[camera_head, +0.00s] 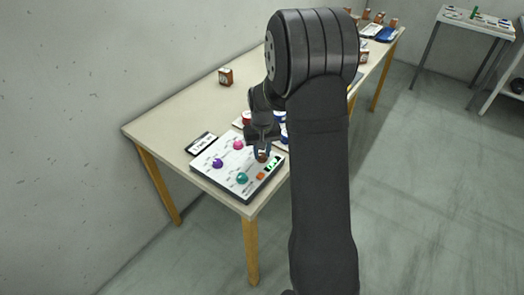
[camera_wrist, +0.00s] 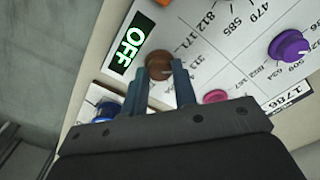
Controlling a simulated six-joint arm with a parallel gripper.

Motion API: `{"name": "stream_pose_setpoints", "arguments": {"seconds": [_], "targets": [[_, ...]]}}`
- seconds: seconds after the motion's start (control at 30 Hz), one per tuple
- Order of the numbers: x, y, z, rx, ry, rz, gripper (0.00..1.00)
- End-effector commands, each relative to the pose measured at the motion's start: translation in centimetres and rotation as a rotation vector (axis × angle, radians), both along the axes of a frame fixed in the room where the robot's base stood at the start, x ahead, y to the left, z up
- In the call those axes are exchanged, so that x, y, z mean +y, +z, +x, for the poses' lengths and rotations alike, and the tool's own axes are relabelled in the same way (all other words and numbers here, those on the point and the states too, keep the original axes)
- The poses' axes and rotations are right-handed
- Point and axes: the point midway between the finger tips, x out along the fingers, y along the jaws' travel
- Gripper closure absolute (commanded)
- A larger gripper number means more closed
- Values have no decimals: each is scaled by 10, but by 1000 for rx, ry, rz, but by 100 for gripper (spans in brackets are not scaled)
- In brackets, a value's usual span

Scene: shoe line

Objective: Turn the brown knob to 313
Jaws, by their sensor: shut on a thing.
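The white control panel (camera_head: 205,172) lies on the near end of the table. The brown knob (camera_wrist: 159,65) is at the panel's right side, beside a green-lit display reading OFF (camera_wrist: 134,48). My gripper (camera_wrist: 158,80) has its two blue fingers on either side of the brown knob, shut on it. In the head view my gripper (camera_head: 262,150) reaches down to the panel there and hides most of the knob. The knob's pointer mark cannot be made out.
A purple knob (camera_head: 218,163), a pink knob (camera_head: 238,144), a teal knob (camera_head: 242,178) and an orange button (camera_head: 260,176) are on the same panel. A brown box (camera_head: 226,77) stands farther back on the table.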

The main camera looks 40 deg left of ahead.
Motion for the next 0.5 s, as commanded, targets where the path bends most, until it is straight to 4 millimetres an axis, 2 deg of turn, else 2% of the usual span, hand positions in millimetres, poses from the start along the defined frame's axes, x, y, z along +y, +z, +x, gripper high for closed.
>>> {"name": "stream_pose_setpoints", "arguments": {"seconds": [0.23, 0.27, 0.33, 0.37, 0.5], "targets": [[0, 1, 1, -2, 0, 2, 97], [1, 1, 1, -2, 0, 2, 70], [0, 1, 1, -2, -1, 2, 57], [0, 1, 0, -1, -1, 2, 52], [0, 1, 0, -1, -1, 2, 52]]}}
